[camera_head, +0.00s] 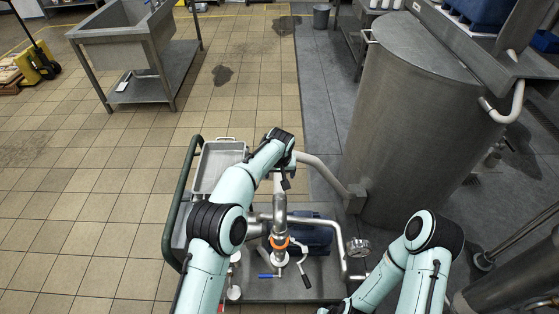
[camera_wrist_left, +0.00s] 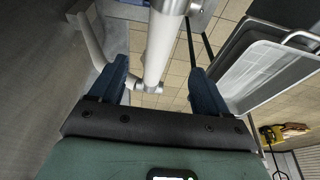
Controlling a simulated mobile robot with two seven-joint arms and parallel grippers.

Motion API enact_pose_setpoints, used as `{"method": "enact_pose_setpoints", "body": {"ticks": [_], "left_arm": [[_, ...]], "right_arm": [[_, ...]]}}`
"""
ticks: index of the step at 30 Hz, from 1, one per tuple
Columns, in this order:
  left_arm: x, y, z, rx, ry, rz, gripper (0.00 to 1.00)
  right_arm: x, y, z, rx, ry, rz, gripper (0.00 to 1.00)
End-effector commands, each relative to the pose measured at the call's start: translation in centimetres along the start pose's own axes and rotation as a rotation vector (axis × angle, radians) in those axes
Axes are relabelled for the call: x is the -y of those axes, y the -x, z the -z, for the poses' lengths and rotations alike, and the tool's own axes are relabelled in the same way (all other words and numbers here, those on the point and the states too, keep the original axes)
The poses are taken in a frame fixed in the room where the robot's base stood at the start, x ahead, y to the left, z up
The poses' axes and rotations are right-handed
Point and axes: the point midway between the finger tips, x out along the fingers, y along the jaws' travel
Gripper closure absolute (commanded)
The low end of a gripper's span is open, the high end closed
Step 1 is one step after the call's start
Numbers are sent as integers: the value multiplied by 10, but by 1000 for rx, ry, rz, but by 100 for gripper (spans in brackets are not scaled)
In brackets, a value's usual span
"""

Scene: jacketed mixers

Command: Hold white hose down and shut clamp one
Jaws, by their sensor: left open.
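The white hose (camera_head: 325,172) runs from the big tank's outlet up to my left gripper (camera_head: 284,180) and down to the steel pipe on the cart. In the left wrist view my left gripper (camera_wrist_left: 160,92) is open, with the white hose (camera_wrist_left: 163,42) between its two dark fingers; contact cannot be told. An orange ring (camera_head: 279,243) sits on the upright steel pipe, with white and blue handles below it. I cannot tell which part is clamp one. My right arm is at the lower right; its gripper (camera_head: 340,309) is mostly cut off by the bottom edge.
The cart (camera_head: 291,288) carries a grey tray (camera_head: 217,165), a blue motor (camera_head: 312,236) and a round gauge (camera_head: 358,247). The large steel tank (camera_head: 410,130) stands close on the right. A steel sink (camera_head: 125,45) is far left. Tiled floor left of the cart is clear.

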Motion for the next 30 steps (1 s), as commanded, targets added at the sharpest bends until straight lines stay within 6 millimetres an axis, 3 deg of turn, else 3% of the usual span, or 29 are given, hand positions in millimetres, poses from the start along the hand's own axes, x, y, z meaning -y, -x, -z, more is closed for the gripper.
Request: {"method": "enact_pose_setpoints", "body": {"ticks": [8,30], "left_arm": [[0,-18,-2,4,0,0,23],[0,-105,-2,2,1,0,23]], "right_arm": [[-1,0,-1,3,-1,-1,23],[4,6,7,-8,2,3,23]]}}
